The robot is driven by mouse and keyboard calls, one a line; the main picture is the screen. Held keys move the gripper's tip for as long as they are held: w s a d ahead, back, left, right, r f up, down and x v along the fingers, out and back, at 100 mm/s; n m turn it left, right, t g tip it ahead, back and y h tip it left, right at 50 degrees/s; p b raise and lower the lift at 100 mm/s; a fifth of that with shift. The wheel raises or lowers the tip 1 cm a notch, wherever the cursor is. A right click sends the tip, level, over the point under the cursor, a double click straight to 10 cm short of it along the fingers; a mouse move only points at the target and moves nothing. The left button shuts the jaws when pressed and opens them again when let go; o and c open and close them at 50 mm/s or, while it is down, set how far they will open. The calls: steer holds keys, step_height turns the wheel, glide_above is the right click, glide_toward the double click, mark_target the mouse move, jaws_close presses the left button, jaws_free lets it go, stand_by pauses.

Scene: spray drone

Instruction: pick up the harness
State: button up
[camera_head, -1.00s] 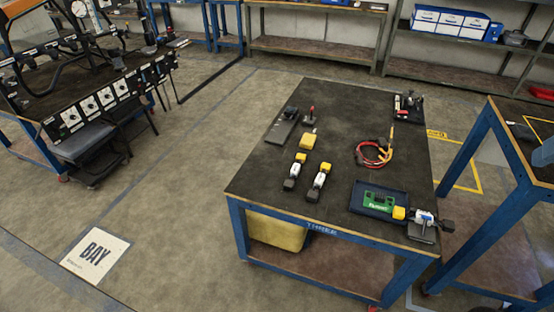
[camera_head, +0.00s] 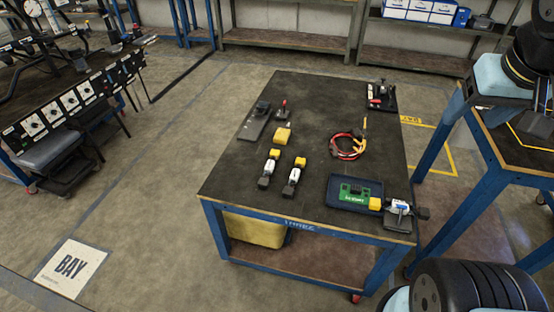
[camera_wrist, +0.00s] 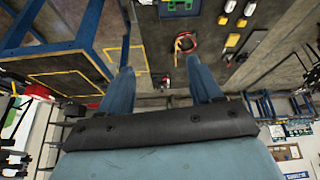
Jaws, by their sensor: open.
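The harness (camera_head: 346,147) is a loop of red cable with yellow and dark parts, lying on the dark top of the blue-framed table (camera_head: 230,178), right of its middle. It also shows in the wrist view (camera_wrist: 186,43), near the top. My gripper (camera_wrist: 161,82) is open, with two blue fingers spread apart and nothing seen between them. It is well apart from the harness. The gripper itself is not seen in the head view, where parts of my arm show at the right.
Near the harness lie a green board on a dark tray (camera_head: 335,201), two white-and-yellow connectors (camera_head: 292,180), a yellow block (camera_head: 282,134) and a black fixture (camera_head: 381,97). Another blue-framed table (camera_head: 487,149) stands at the right.

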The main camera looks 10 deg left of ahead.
steer(key=shift+o, duration=0.4)
steer(key=shift+w+a+f+n+g, duration=0.2)
steer(key=shift+w+a+f, duration=0.1)
steer(key=shift+a, duration=0.15)
steer(key=shift+w+a+f+n+g, duration=0.1)
steer(key=shift+w+a+f+n, duration=0.15)
steer(key=shift+a, duration=0.15)
steer(key=w+a+f+n+t+h, duration=0.2)
steer(key=w+a+f+n+h, duration=0.7)
steer(key=w+a+f+n, duration=0.9)
steer(key=n+t+y, duration=0.7)
steer(key=n+y, duration=0.1)
steer(key=n, duration=0.8)
glide_toward(263, 182)
steer(key=x, duration=1)
steer(key=shift+w+f, duration=0.1)
steer(key=shift+w, duration=0.15)
